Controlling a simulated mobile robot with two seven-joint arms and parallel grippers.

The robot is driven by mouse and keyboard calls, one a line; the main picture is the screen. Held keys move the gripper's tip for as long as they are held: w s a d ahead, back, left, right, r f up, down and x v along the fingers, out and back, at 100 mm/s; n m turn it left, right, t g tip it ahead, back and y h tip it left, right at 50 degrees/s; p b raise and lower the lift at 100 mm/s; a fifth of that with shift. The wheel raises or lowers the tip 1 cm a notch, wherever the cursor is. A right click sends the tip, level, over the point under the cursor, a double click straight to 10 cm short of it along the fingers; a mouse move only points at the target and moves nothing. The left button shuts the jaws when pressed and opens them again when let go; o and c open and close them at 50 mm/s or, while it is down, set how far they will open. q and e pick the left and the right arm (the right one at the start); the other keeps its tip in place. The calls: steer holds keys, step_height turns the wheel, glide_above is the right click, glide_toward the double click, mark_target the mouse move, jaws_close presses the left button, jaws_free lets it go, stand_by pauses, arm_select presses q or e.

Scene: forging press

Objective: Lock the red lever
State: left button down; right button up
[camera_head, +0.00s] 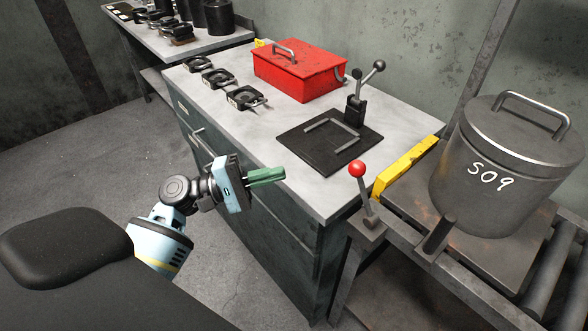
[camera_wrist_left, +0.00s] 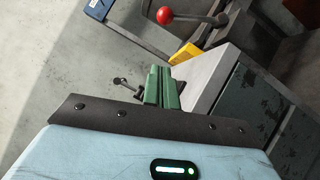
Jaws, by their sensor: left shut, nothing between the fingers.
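The red lever (camera_head: 358,170) is a red ball on a thin metal rod, standing on a small bracket at the near right corner of the workbench. In the head view it is nearly upright, tilted slightly. It also shows in the left wrist view (camera_wrist_left: 165,16), at the top, beyond the fingers. My left gripper (camera_head: 284,173) has green fingers, shut and empty, left of the lever and apart from it, in front of the bench edge. The fingers also show in the left wrist view (camera_wrist_left: 163,70). My right gripper is not in view.
The workbench (camera_head: 230,125) carries a red toolbox (camera_head: 305,75), a black plate (camera_head: 320,145) and a small lever press (camera_head: 357,100). A yellow bar (camera_head: 408,165) and a grey canister marked S09 (camera_head: 490,185) stand right of the lever. Open floor lies left of the bench.

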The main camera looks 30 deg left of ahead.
mark_target(363, 192)
arm_select(q)
steer(key=x, duration=0.3)
steer(key=p+x, duration=0.1)
steer(key=x, duration=0.2)
steer(key=p+x, duration=0.1)
steer(key=x, duration=0.2)
steer(key=shift+w+d+r, duration=0.1)
steer(key=shift+w+r, duration=0.05)
steer(key=shift+r, duration=0.15)
steer(key=shift+s+d+r+p, duration=0.2)
steer(key=shift+d+p, duration=0.1)
steer(key=shift+d, duration=0.25)
steer(key=shift+s+d+r+p, duration=0.1)
steer(key=shift+d+r+p, duration=0.15)
steer(key=shift+d, duration=0.25)
steer(key=shift+s+d, duration=0.1)
steer(key=shift+d, duration=0.55)
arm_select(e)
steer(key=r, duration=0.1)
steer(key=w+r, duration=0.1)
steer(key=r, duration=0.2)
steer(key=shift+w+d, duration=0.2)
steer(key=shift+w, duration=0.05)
arm_select(q)
steer(key=shift+f, duration=0.1)
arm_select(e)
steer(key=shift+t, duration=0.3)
